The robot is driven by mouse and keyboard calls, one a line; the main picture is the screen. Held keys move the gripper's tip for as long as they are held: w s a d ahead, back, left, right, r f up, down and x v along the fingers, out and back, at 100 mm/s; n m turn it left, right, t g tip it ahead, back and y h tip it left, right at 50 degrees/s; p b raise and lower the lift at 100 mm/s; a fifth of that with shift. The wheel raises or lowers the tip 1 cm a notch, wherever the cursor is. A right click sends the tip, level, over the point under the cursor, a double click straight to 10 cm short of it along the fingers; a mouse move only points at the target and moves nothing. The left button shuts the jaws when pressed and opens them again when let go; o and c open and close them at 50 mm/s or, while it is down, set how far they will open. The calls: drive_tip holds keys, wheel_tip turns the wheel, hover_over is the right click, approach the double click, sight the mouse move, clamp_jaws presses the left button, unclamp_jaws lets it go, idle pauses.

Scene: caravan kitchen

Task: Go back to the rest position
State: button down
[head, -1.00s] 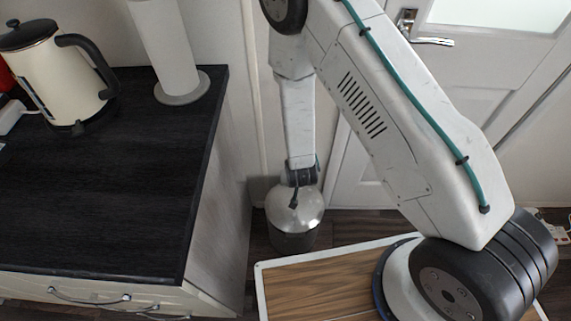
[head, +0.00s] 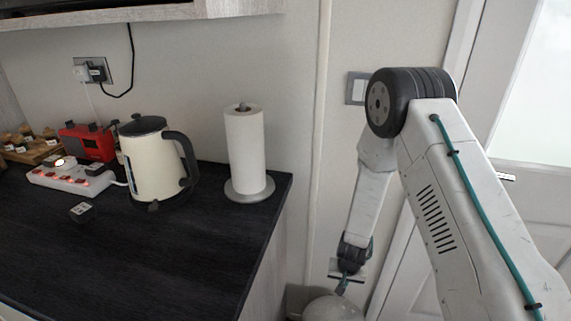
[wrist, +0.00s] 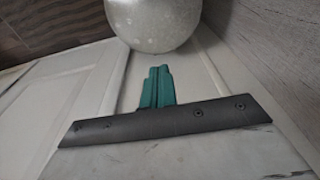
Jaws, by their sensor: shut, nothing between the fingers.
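My gripper (head: 342,287) hangs at the low end of my arm, to the right of the counter. Its fingers are closed with nothing between them. In the wrist view the teal fingers (wrist: 157,86) are together, in front of a pale door panel. A rounded, shiny bin lid (head: 333,309) shows just below the gripper in the head view. The lid also shows at the top of the wrist view (wrist: 153,22), beyond the fingertips. I cannot tell the exact gap between them. The rest of the bin is out of the head view.
The dark counter (head: 130,255) holds a cream kettle (head: 150,165), a paper towel roll (head: 246,150), a red appliance (head: 88,142) and a power strip (head: 70,178). A wall cupboard (head: 140,12) hangs above. A white door (head: 525,215) stands behind my arm at right.

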drive_tip(key=s+a+r+n+g+y, duration=0.15)
drive_tip(key=s+r, duration=0.25)
drive_tip(key=r, duration=0.5)
drive_tip(key=s+r+g, duration=0.2)
drive_tip(key=s+r, duration=0.2)
drive_tip(key=r, duration=0.4)
drive_tip(key=s+r+n+g+y, duration=0.1)
drive_tip(key=s+r, duration=0.4)
drive_tip(key=r, duration=0.4)
drive_tip(key=s+d+r+t+h, duration=0.1)
drive_tip(key=s+d+r+t, duration=0.1)
drive_tip(key=s+r, duration=0.5)
drive_tip(key=s+d+r+t+h, duration=0.1)
drive_tip(key=s+d+r+t, duration=0.1)
drive_tip(key=s+r, duration=0.6)
wheel_tip(320, 180, up, 7)
drive_tip(key=shift+s+d+r+n, duration=0.15)
drive_tip(key=shift+s+d+n, duration=0.25)
drive_tip(key=shift+d, duration=0.4)
drive_tip(key=shift+w, duration=0.1)
